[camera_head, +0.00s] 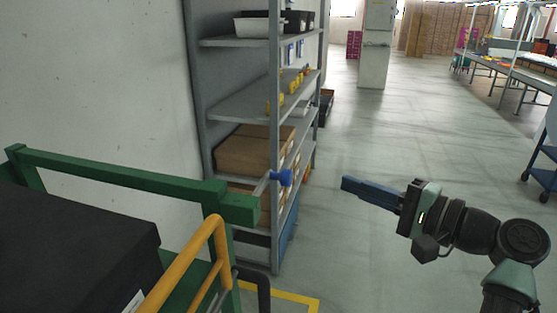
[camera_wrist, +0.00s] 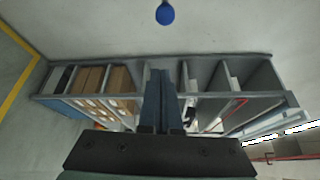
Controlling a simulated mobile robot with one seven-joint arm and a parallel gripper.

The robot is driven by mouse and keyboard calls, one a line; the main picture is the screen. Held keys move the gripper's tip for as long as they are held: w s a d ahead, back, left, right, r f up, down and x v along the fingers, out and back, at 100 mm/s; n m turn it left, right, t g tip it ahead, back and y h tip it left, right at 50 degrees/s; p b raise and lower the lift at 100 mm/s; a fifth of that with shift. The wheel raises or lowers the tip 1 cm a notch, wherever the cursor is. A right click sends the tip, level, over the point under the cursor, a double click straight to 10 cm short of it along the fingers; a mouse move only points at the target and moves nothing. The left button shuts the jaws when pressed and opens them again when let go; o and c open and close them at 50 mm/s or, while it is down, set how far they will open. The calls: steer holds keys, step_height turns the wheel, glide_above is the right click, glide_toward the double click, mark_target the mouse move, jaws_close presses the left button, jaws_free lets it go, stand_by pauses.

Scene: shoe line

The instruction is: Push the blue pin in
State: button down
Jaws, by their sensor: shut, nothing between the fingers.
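The blue pin (camera_head: 285,177) has a round blue head on a thin pale shaft. It sticks out to the right from the end of the green rail (camera_head: 150,180) in the head view. Its blue head also shows at the top middle of the wrist view (camera_wrist: 165,14). My gripper (camera_head: 345,184) is to the right of the pin head, apart from it, with its fingers pointing left. Its blue fingers are shut and empty, and they show together in the wrist view (camera_wrist: 160,75).
A grey shelf rack (camera_head: 275,130) with cartons and bins stands behind the pin. A yellow handrail (camera_head: 190,265) and a black box (camera_head: 75,240) are at lower left. A yellow floor line (camera_head: 290,297) runs below. The floor at right is open.

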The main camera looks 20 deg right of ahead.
steer(key=r+p+x, duration=0.1)
steer(key=p+x, duration=0.1)
steer(key=x, duration=0.8)
steer(key=shift+s+a+p, duration=0.25)
steer(key=shift+s+a, duration=0.35)
steer(key=shift+s, duration=0.3)
steer(key=shift+s+a+p, duration=0.25)
steer(key=shift+s+a, duration=0.35)
steer(key=shift+s, duration=0.25)
